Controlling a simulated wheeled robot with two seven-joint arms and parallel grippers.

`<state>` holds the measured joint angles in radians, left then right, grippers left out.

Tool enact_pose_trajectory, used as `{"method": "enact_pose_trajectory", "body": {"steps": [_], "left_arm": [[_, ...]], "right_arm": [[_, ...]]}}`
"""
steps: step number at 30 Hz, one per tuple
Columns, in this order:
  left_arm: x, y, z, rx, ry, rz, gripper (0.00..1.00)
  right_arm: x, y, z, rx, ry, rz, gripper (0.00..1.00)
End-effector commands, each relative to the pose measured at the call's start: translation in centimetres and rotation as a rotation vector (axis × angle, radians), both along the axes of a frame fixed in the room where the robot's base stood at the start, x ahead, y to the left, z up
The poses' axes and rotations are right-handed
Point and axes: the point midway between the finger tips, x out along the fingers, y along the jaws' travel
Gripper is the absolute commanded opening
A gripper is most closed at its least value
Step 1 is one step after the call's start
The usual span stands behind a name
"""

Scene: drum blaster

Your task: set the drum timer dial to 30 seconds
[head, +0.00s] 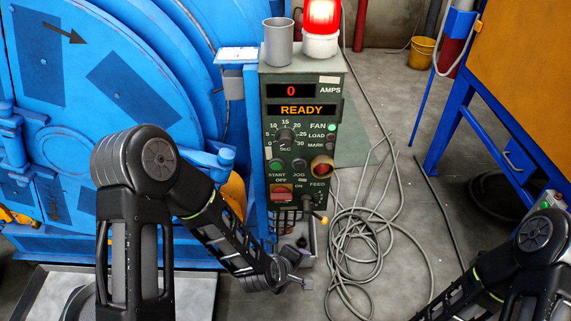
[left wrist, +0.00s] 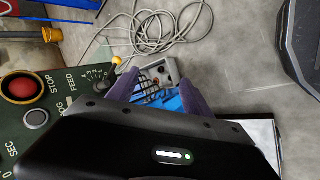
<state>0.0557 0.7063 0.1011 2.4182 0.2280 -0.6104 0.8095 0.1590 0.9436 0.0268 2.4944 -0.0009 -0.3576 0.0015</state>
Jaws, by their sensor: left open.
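The timer dial (head: 286,137) is a dark round knob on the green control panel (head: 271,187), inside a scale from 0 to 30 marked SEC. Its pointer is too small to read surely. My left gripper (head: 298,272) is below the panel's lower end, well apart from the dial. In the left wrist view its two purple fingers (left wrist: 157,88) stand apart with nothing between them. That view shows the panel's SEC label and STOP button at the left; the dial itself is not clearly seen there. My right arm shows at the lower right, but its gripper is out of frame.
Above the dial, displays read 0 AMPS and READY (head: 302,110). START and JOG buttons and a shrouded red STOP button (head: 322,168) lie below. A grey cup (head: 278,43) and red beacon (head: 321,17) stand on top. Coiled cable (head: 357,240) lies right; the blue drum machine (head: 90,75) is left.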

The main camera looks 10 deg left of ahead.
Motion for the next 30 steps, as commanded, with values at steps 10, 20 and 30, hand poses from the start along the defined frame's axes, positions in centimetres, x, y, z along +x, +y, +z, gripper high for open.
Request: {"method": "enact_pose_trajectory", "body": {"steps": [10,20,30], "left_arm": [[14.1,4.1,14.2,-1.136,-0.48,1.047,0.58],[13.6,6.6,22.3,-1.81,-0.573,1.242,0.58],[13.7,6.7,22.5,-1.821,-0.57,1.245,0.58]], "right_arm": [[0.3,-0.3,-14.6,-0.005,-0.005,-0.009,0.36],[0.4,-0.4,-17.9,-0.007,-0.007,-0.011,0.36],[0.4,-0.4,-17.7,-0.006,-0.007,-0.011,0.36]]}}
